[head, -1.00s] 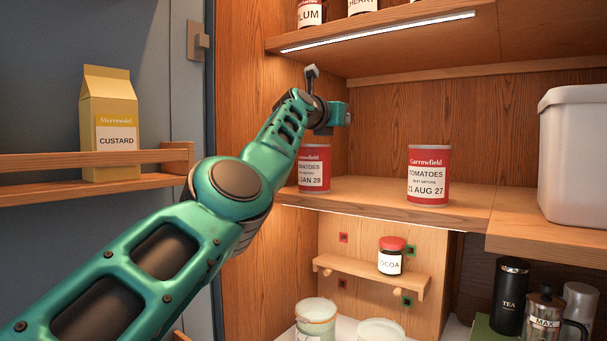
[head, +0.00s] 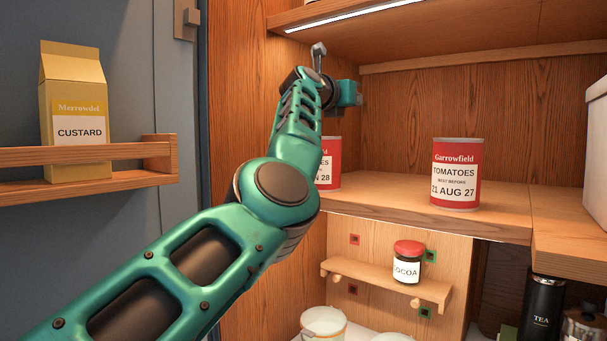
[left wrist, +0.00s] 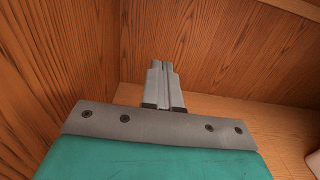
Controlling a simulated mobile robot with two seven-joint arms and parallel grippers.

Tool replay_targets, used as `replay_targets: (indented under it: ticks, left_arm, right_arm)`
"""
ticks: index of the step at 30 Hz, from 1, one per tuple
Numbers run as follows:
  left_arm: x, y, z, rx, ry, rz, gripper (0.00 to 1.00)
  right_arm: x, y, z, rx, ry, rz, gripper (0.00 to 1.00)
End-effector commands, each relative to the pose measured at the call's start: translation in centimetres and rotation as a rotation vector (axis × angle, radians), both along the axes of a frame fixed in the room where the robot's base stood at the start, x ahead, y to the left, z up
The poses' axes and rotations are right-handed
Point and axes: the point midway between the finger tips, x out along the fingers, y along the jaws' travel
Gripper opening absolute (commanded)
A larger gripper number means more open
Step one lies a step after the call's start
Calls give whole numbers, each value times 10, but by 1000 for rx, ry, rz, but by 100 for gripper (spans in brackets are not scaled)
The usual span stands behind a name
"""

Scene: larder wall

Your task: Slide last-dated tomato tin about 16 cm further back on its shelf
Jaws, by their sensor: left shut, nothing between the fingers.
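A red and white tomato tin (head: 328,165) stands upright at the left of the middle shelf, partly hidden behind my left arm; its label shows only "28" clearly. A second tomato tin (head: 457,174), marked 21 AUG 27, stands upright to its right near the shelf's front edge. My left gripper (head: 348,92) is above and behind the left tin, near the cupboard's left side; its fingers are hidden in the head view. In the left wrist view its fingers (left wrist: 162,68) are shut and empty, pointing towards the back corner. My right gripper is not in view.
The middle shelf (head: 400,208) has bare room behind the tins. A lit shelf (head: 440,15) runs above. A white container (head: 597,155) stands at the right. A custard carton (head: 75,115) is on the door rack at left; a cocoa jar (head: 408,262) sits below.

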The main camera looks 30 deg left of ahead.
Motion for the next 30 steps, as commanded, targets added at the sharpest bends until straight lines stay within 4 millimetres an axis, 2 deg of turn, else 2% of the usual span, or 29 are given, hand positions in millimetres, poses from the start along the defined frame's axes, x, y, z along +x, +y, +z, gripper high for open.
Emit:
replay_targets:
  ticks: [14,30]
  left_arm:
    - [-36,2,-2,-2,-2,-1,0]
    - [-117,8,-3,-1,-4,0,0]
  right_arm:
    - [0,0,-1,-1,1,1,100]
    - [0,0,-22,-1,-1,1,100]
